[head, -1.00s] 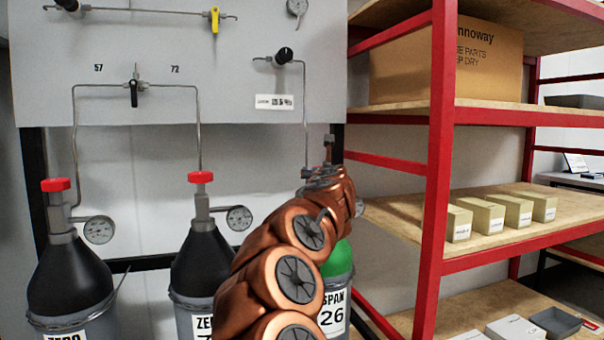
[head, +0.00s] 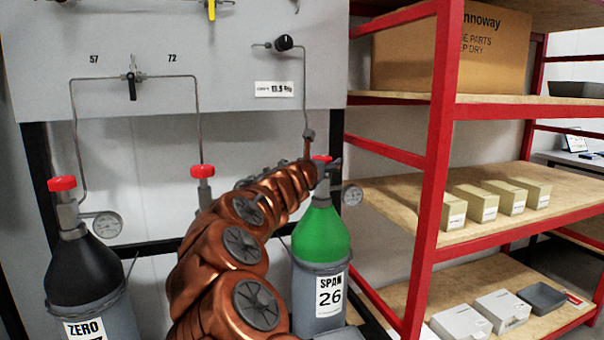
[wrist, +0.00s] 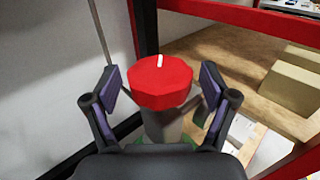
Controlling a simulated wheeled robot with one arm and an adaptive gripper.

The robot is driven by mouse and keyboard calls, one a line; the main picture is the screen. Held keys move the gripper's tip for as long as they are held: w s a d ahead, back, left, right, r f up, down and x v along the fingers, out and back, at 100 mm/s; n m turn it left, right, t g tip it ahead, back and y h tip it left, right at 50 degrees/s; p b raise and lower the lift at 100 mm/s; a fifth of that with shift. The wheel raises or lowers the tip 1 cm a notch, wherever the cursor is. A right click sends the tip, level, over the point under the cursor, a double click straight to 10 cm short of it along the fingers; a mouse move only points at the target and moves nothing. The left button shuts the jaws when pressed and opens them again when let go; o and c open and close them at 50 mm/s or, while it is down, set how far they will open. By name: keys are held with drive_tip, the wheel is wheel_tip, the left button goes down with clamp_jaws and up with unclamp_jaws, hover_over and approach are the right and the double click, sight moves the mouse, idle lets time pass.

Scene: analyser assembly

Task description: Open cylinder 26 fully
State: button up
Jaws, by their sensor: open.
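Cylinder 26 (head: 321,235) has a green shoulder and a label reading SPAN 26, and stands right of centre in the head view. Its red valve knob (head: 322,159) is partly hidden behind my arm's end. In the wrist view the red knob (wrist: 160,82), with a white mark on top, sits between the two fingers of my gripper (wrist: 160,88). The fingers are open, one on each side, with gaps between the pads and the knob. The knob's grey stem and a little green show below it.
A pressure gauge (head: 352,195) is beside the valve, and a pipe (head: 305,90) runs above it to the wall panel. A red-framed shelf (head: 437,150) stands close on the right. Two black-shouldered cylinders, one ZERO (head: 82,265), stand on the left.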

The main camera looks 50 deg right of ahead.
drive_tip(key=shift+r+m+g+h+p, duration=0.1)
drive_tip(key=shift+m+g+h+p, duration=0.2)
drive_tip(key=shift+m+g+p, duration=0.9)
drive_tip(key=shift+g+p, duration=0.65)
drive_tip(key=shift+g, duration=0.05)
drive_tip(key=shift+a, duration=0.25)
drive_tip(key=a+p, duration=0.2)
drive_tip(key=a, duration=0.6)
drive_tip(key=s+a+r+m+g+y+p, duration=0.2)
drive_tip(key=s+a+r+m+y+p, duration=0.1)
drive_tip(key=s+a+r+m+p, duration=0.55)
drive_tip(key=s+a+f+m+y+p, duration=0.2)
drive_tip(key=s+a+m+y+p, duration=0.1)
drive_tip(key=a, duration=0.3)
drive_tip(key=s+a+f+m+y+p, duration=0.3)
drive_tip(key=a+m+p, duration=0.1)
drive_tip(key=a, duration=0.1)
drive_tip(key=shift+s+a+p, duration=0.25)
drive_tip(key=shift+a+p, duration=0.15)
